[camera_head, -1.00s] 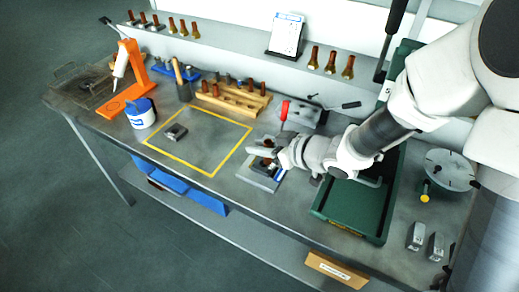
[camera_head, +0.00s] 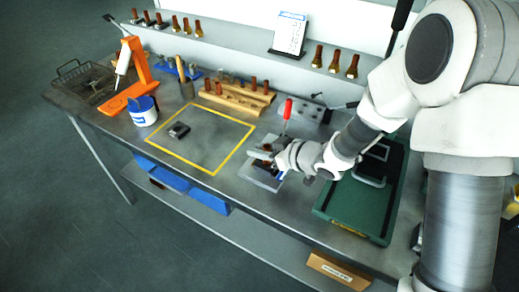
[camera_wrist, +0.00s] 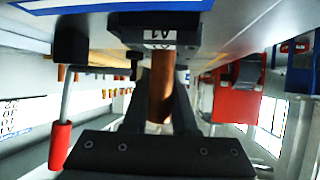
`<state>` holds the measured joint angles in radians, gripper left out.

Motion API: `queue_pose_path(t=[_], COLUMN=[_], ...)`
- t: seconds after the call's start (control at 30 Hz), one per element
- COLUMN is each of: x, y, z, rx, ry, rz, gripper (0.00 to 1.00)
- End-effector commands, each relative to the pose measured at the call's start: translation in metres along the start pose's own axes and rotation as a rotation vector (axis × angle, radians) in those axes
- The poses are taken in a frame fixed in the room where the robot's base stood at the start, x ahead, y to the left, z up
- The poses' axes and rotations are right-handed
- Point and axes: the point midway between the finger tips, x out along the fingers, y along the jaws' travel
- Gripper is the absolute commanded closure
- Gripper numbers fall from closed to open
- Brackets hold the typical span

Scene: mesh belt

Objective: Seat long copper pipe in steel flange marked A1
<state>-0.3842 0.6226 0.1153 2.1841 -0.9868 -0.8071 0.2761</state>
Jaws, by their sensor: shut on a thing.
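My gripper (camera_head: 270,152) is low over the small light base plate (camera_head: 261,178) at the middle of the bench. In the wrist view my gripper (camera_wrist: 166,85) is shut on the copper pipe (camera_wrist: 159,88), which lies between its fingers. The dark steel flange (camera_wrist: 153,27) with the A1 label is straight beyond the pipe. The pipe's far end meets the flange's edge in this view. I cannot tell whether the pipe is inside the flange, as the mouth is hidden.
A red-handled clamp (camera_head: 287,109) stands close behind my gripper; its handle also shows in the wrist view (camera_wrist: 60,146). A green tray (camera_head: 356,212) lies to the right. A wooden rack (camera_head: 238,99) with copper pieces is behind. The yellow-outlined area (camera_head: 222,162) holds one small dark block (camera_head: 179,130).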

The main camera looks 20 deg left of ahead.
Motion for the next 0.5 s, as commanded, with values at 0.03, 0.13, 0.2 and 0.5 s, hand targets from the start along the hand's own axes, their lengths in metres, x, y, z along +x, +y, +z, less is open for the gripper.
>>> queue_pose_path(t=[0.03, 0.13, 0.2, 0.5], x=[0.0014, 0.0011, 0.0011, 0.0006], y=[0.0001, 0.0001, 0.0001, 0.0002], z=[0.0028, 0.0025, 0.0025, 0.0019], rx=[0.001, 0.0, 0.001, 0.001], ry=[0.0, 0.0, -0.001, -0.001], rz=[0.0, 0.0, 0.0, 0.0], gripper=[1.0, 0.63, 0.51, 0.44])
